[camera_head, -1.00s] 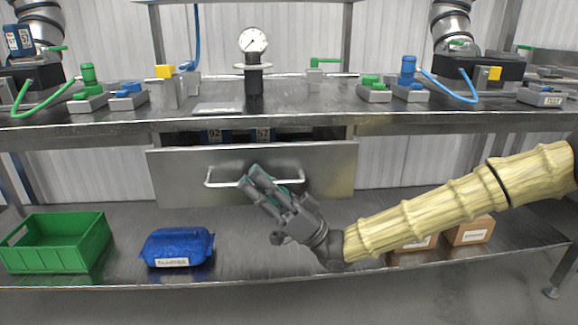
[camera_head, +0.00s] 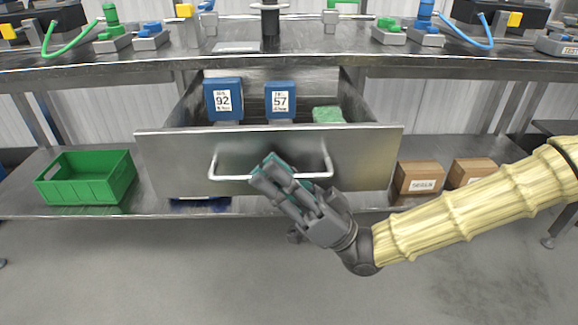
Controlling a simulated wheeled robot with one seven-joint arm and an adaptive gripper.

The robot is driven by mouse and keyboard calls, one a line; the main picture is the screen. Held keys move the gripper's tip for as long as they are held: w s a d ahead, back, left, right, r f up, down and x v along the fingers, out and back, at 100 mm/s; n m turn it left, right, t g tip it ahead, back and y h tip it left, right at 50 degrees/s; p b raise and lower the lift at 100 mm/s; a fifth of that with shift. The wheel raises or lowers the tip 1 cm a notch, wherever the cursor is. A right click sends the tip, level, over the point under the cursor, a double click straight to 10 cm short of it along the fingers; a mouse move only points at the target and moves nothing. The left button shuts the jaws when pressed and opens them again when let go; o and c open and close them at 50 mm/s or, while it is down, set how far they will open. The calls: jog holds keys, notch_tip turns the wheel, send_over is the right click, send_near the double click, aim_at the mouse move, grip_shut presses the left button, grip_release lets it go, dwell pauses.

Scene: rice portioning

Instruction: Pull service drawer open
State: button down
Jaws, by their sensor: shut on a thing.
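The service drawer (camera_head: 170,165) is a steel drawer under the bench, and it stands well open toward me. Inside it are two blue blocks labelled 92 (camera_head: 223,98) and 57 (camera_head: 280,99), and a green item (camera_head: 328,114) at the right. A bar handle (camera_head: 228,177) runs across the drawer front. The fingers hide part of the bar.
The steel bench top (camera_head: 330,62) carries valves and fittings. On the lower shelf (camera_head: 20,190) are a green crate (camera_head: 85,185) at left and two cardboard boxes (camera_head: 418,178) at right. Open floor lies in front. A blue bag is mostly hidden under the drawer.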

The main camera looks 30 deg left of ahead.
jog(key=shift+s, duration=0.25)
jog(key=c, duration=1.5)
grip_release()
jog(key=shift+w, duration=0.1)
jog(key=v, duration=1.2)
jog(key=shift+f, duration=0.1)
